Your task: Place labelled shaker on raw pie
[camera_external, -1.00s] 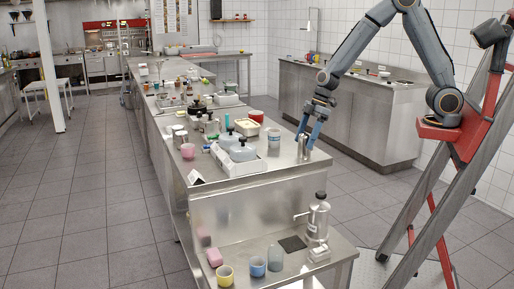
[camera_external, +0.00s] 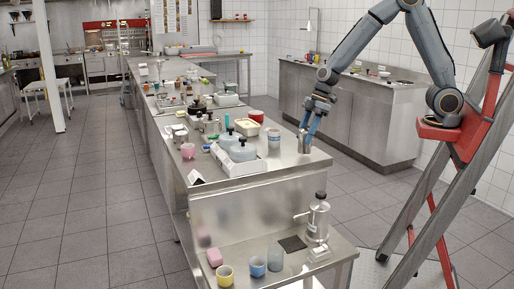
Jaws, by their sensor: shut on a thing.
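My gripper (camera_external: 308,132) is over the right end of the steel worktop, pointing down. It is shut on a small silver cylinder (camera_external: 303,144), which looks like a shaker. The cylinder is upright, at or just above the worktop, and the fingers partly hide it. I cannot make out a label on it. I cannot pick out the raw pie with certainty among the small things on the worktop.
A grey-blue tin (camera_external: 274,138) stands left of my gripper. A pale yellow tub (camera_external: 246,127), a red-rimmed pot (camera_external: 257,116) and a scale (camera_external: 238,160) are further left. A metal pot (camera_external: 317,218) stands on the lower shelf. The worktop's front right corner is clear.

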